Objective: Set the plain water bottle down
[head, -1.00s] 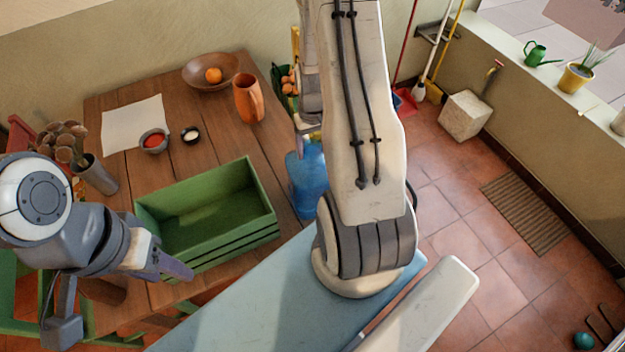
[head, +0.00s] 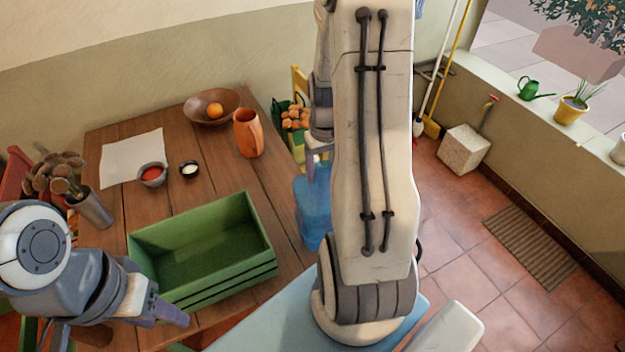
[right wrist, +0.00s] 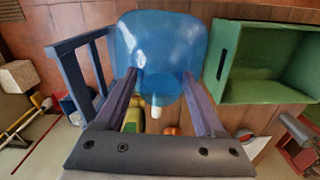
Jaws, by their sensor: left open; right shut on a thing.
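The plain water bottle (head: 313,208) is a large translucent blue jug at the table's right edge, right of the green crate. My right gripper (head: 318,160) comes down on it from above, largely hidden behind my own arm. In the right wrist view, the bottle (right wrist: 160,45) sits between the two fingers of the right gripper (right wrist: 163,95), which is shut on it. I cannot tell whether its base touches anything. My left gripper (head: 172,312) is open and empty, at the front left beside the crate.
The green crate (head: 240,276) stands empty on the wooden table (head: 150,215). An orange jug (head: 249,134), a bowl with an orange (head: 205,112), small bowls and a utensil pot (head: 92,208) are also there. Tiled floor lies open to the right.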

